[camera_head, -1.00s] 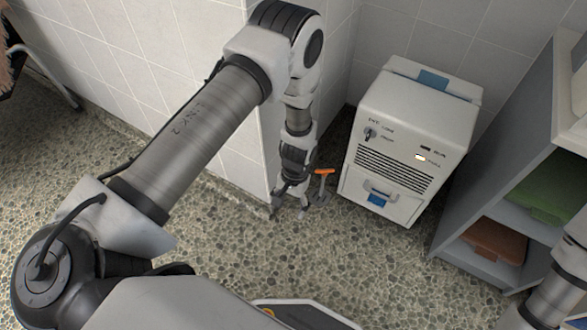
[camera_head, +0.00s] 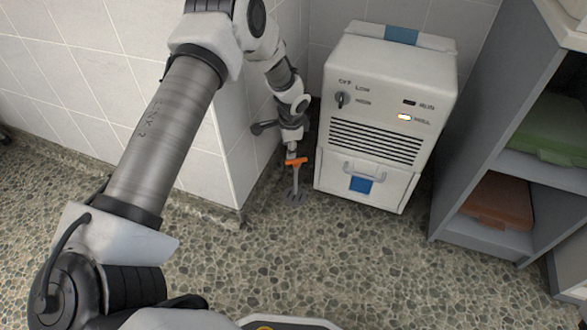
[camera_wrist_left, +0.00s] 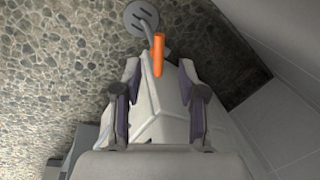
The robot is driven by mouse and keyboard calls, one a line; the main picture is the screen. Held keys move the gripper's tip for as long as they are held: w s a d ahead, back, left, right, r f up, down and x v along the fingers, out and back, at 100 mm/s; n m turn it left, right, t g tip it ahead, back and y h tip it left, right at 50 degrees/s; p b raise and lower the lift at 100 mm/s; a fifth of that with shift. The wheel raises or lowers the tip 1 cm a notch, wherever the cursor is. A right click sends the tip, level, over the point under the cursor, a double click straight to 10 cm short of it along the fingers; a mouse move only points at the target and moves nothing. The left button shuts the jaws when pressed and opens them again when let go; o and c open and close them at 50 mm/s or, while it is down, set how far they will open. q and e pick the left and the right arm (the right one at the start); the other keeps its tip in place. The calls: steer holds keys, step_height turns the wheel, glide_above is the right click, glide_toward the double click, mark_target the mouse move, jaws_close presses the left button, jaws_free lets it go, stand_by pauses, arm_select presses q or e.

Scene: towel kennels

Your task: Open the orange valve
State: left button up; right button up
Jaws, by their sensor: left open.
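The orange valve handle (camera_head: 297,162) is a short bar on top of a grey stem (camera_head: 296,180) that rises from a round floor plate, beside the wall corner and left of the white machine. My left gripper (camera_head: 291,152) is right at the handle in the head view, partly hidden by its own wrist. In the left wrist view, the open fingers (camera_wrist_left: 160,68) stand either side of the near end of the orange handle (camera_wrist_left: 158,52). I cannot tell whether they touch it. The round floor plate (camera_wrist_left: 141,17) shows beyond. My right gripper is not in view.
The white machine (camera_head: 384,95) with a grille, knob and drawer stands close right of the valve. A tiled wall corner (camera_head: 225,160) is close on the left. A grey shelf (camera_head: 470,150) holds green and brown folded towels at right. The pebbled floor (camera_head: 380,265) in front is clear.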

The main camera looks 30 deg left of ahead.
mark_target(288, 161)
arm_select(q)
steer(key=f+b, duration=0.1)
steer(key=f, duration=0.1)
steer(key=f+b, duration=0.2)
steer(key=a+f+b, duration=0.1)
steer(key=f, duration=0.2)
steer(key=shift+w+f, duration=0.1)
steer(key=shift+w, duration=0.3)
jaws_close()
